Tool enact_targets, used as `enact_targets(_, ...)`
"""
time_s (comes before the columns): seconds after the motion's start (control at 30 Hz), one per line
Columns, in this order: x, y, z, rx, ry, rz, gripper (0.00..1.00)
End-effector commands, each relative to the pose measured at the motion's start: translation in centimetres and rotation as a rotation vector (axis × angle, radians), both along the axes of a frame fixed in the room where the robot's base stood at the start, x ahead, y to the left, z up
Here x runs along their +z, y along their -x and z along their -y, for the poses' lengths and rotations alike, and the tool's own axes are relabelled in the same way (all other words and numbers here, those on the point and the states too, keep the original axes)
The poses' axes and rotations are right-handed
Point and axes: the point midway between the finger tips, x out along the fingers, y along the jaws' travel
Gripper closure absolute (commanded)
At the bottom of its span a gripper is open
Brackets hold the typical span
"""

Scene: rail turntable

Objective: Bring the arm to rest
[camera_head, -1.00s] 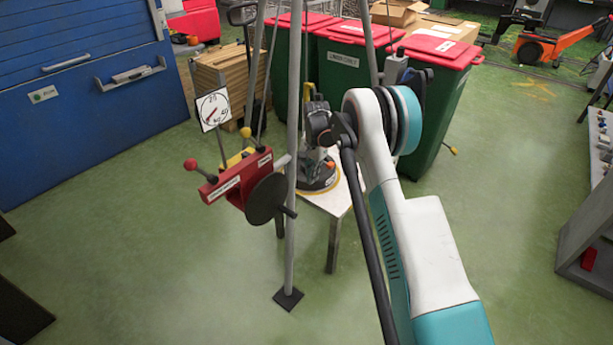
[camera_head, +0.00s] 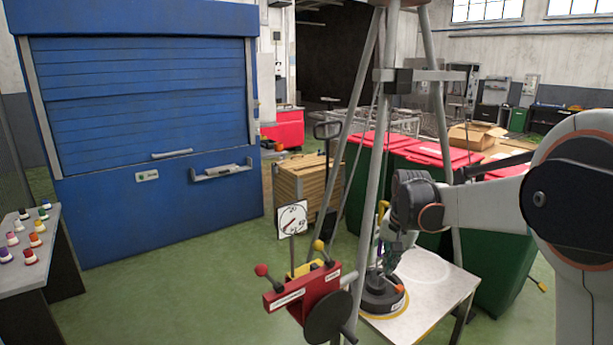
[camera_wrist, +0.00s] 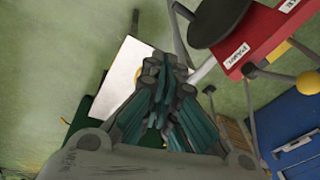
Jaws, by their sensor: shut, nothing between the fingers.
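My gripper (camera_head: 386,268) hangs down from my bent arm at the right in the head view. Its teal fingers show closed together, with nothing held, in the wrist view (camera_wrist: 168,72). In the head view it is in front of a tripod leg, over or beside a black round base (camera_head: 380,304) on a white table (camera_head: 436,290). I cannot tell whether it touches the base. The red control box (camera_head: 310,292), with lever knobs, a black disc and a dial above it, stands left of the gripper. The box also shows at the upper right of the wrist view (camera_wrist: 262,36).
Tripod legs (camera_head: 371,170) rise close around my gripper. Green bins with red lids (camera_head: 425,154) stand behind the table. A blue shutter cabinet (camera_head: 140,135) is at the left, with a knob console (camera_head: 28,262) in front. Green floor (camera_head: 190,290) lies open between.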

Motion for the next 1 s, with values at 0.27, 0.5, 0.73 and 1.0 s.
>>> enact_targets(0.27, 5.5, 7.6, -0.8, 0.125, 0.039, 0.094, 1.0)
enact_targets(0.5, 8.2, 14.5, -1.4, 0.233, 0.081, 0.174, 1.0)
enact_targets(0.73, 8.9, 21.1, -1.9, 0.334, 0.129, 0.25, 1.0)
enact_targets(1.0, 7.6, 28.3, -2.2, 0.45, 0.195, 0.336, 1.0)
